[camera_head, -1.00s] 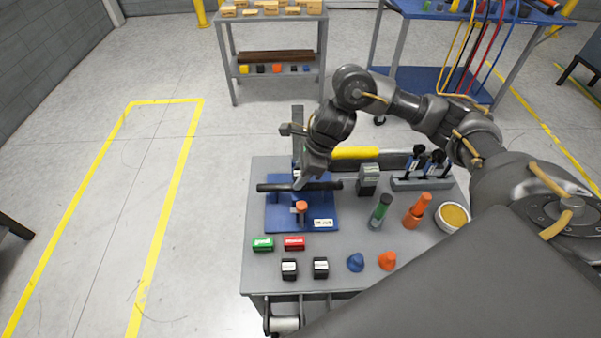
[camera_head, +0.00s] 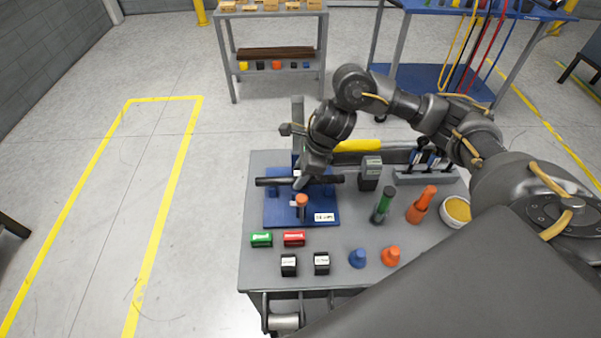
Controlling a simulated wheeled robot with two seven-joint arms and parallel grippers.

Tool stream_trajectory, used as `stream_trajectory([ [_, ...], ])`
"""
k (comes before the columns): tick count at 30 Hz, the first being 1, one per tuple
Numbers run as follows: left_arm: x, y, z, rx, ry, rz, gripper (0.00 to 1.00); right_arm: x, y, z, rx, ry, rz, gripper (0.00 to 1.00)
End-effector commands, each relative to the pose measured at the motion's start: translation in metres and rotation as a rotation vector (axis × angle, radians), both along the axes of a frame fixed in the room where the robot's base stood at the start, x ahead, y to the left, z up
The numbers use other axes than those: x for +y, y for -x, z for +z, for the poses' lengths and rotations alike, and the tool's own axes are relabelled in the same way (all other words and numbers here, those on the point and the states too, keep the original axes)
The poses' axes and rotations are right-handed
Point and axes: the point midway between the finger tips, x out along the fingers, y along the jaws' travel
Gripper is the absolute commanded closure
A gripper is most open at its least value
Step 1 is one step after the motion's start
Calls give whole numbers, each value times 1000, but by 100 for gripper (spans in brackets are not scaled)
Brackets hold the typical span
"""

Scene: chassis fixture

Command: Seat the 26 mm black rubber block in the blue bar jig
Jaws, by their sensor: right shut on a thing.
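The blue bar jig (camera_head: 275,213) stands at the left of the grey cart top, with a blue base, a blue upright and an orange-topped post (camera_head: 302,201) at its front. A long black bar (camera_head: 268,182) lies across it. My right gripper (camera_head: 299,181) reaches down at the jig's middle, by the bar. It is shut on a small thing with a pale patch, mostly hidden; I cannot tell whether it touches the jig. Two black blocks with white labels (camera_head: 289,265) (camera_head: 321,263) stand at the cart's front. My left gripper is not in view.
Green (camera_head: 261,239) and red (camera_head: 294,238) blocks lie before the jig. To its right stand a grey block (camera_head: 370,172), green (camera_head: 382,206) and orange (camera_head: 421,205) bottles, a bowl (camera_head: 457,208), a tool rack (camera_head: 424,177), and blue (camera_head: 358,258) and orange (camera_head: 390,256) cones.

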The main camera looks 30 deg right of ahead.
Motion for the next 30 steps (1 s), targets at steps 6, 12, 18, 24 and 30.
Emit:
stream_trajectory([
  [6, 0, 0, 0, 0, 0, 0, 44, 0, 0, 0, 0, 0, 0, 94],
  [12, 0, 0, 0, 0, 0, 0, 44, 0, 0, 0, 0, 0, 0, 57],
  [18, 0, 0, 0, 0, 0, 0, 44, 0, 0, 0, 0, 0, 0, 37],
  [24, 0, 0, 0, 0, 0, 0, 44, 0, 0, 0, 0, 0, 0, 37],
  [30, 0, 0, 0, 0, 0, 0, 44, 0, 0, 0, 0, 0, 0, 37],
])
